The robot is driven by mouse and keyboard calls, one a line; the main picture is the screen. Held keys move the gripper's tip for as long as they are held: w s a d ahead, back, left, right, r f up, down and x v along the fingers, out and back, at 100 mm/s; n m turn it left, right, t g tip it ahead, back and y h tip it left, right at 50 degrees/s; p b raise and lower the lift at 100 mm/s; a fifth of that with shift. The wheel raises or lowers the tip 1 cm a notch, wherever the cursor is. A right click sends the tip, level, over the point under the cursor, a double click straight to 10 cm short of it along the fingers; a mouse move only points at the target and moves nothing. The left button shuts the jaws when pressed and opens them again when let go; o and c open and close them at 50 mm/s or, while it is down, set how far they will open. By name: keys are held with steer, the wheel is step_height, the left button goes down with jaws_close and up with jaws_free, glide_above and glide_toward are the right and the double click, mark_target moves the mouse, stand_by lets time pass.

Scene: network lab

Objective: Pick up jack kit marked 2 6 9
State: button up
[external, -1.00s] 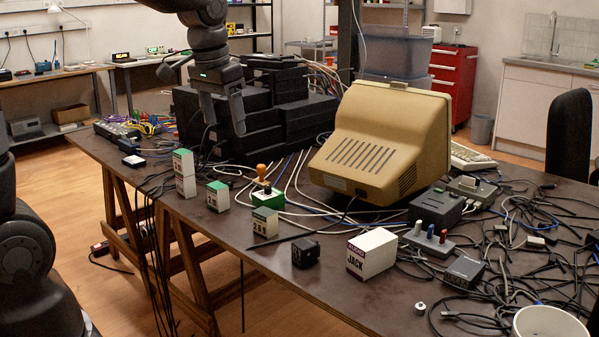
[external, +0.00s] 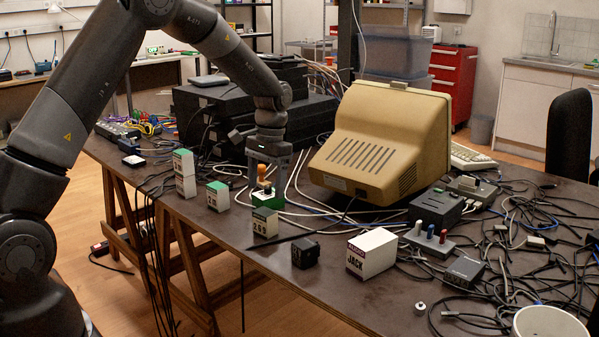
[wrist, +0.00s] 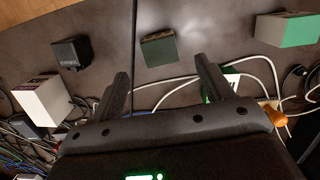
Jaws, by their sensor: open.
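My gripper (external: 270,178) points down above the table, behind the kit. In the wrist view its two fingers (wrist: 162,72) are spread apart with nothing between them. The kit is apart from the fingers.
A green block with an orange knob (external: 265,184) stands close to my gripper, behind the kit. Green-topped boxes (external: 218,197) stand left, a black cube (external: 305,253) and white JACK box (external: 371,253) right. Cables and a beige monitor (external: 380,140) lie behind.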

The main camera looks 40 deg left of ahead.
mark_target(265, 211)
steer(key=f, duration=0.7)
steer(key=s+f, duration=0.1)
steer(key=f, duration=0.2)
steer(key=shift+f, duration=0.15)
steer(key=c, duration=1.1)
